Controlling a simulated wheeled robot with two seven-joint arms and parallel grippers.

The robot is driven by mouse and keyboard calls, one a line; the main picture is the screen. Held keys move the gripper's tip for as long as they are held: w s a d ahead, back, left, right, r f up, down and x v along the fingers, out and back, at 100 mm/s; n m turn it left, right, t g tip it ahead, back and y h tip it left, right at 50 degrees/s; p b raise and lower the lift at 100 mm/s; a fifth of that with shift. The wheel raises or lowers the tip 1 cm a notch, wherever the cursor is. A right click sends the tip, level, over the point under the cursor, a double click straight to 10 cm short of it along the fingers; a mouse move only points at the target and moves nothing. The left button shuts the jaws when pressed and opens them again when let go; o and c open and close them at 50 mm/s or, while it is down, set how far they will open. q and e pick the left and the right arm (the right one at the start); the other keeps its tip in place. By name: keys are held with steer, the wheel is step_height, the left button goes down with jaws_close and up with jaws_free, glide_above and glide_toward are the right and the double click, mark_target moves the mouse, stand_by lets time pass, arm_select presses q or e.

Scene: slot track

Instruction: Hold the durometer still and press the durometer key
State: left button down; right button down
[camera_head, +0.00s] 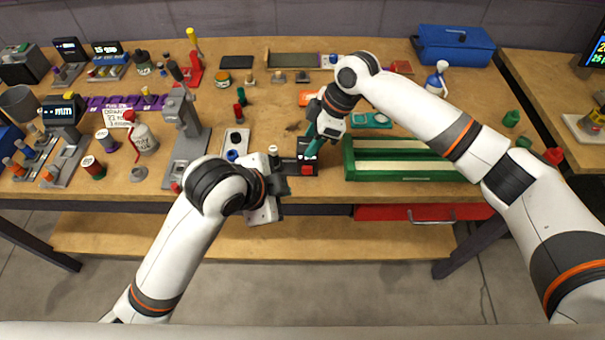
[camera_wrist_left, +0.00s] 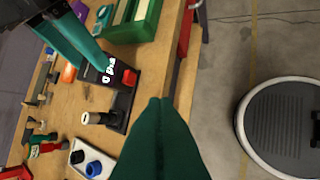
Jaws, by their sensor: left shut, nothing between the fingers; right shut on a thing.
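The durometer (camera_head: 307,169) is a small black device with a red key at the front edge of the bench. In the left wrist view the durometer (camera_wrist_left: 106,70) shows a lit display, with the red key (camera_wrist_left: 130,77) beside it. My right gripper (camera_head: 312,147) is shut on the durometer; its teal fingers (camera_wrist_left: 85,50) reach it from the upper left in the wrist view. My left gripper (camera_wrist_left: 160,102) is shut and empty, its green fingertips apart from the key in the picture. In the head view the left gripper (camera_head: 281,186) is left of the durometer, its fingertips not clear.
A green tray (camera_head: 350,172) stands just right of the durometer. A white block with knobs (camera_head: 236,143) and a grey press stand (camera_head: 187,145) are to the left. A dark base with a pale cylinder (camera_wrist_left: 92,118) adjoins the durometer. Open floor lies beyond the bench's front edge.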

mark_target(307, 170)
arm_select(q)
steer(key=shift+s+d+r, duration=0.1)
steer(key=shift+r, duration=0.25)
steer(key=w+d+f, duration=0.1)
steer(key=w+f, duration=0.1)
steer(key=w+d+f, duration=0.1)
steer(key=w+f, duration=0.2)
steer(key=w+d+f, duration=0.2)
steer(key=w+f, duration=0.1)
steer(key=shift+w+a, duration=0.1)
steer(key=shift+w, duration=0.25)
steer(key=shift+w, duration=0.1)
